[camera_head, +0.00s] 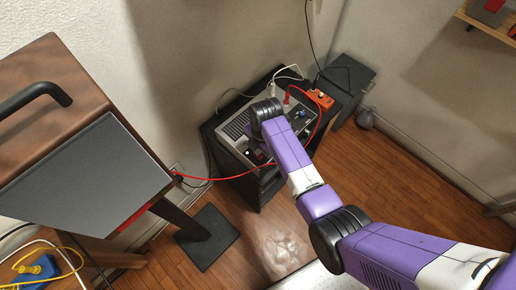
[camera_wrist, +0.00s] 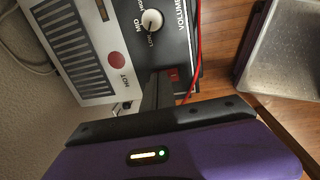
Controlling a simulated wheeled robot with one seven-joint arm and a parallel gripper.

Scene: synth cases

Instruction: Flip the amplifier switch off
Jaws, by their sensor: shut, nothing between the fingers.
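The amplifier (camera_head: 236,126) is a grey and black unit on top of a dark cabinet in the head view. Its panel also fills the top of the wrist view (camera_wrist: 184,45), with a white knob (camera_wrist: 152,20), a red round spot marked HOT and VOLUME lettering. A small red switch (camera_wrist: 173,74) sits at the panel's lower edge. My gripper (camera_wrist: 160,80) is shut and empty, its dark fingers reaching up beside the switch. I cannot tell whether they touch it, nor which way the switch is set. In the head view my arm hides part of the amplifier and the fingertips.
A red cable (camera_head: 225,178) runs from the amplifier to the left. An orange box (camera_head: 320,98) with cables stands at its back right. A brown cabinet (camera_head: 60,90) with a dark handle fills the left. The wooden floor (camera_head: 390,170) on the right is clear.

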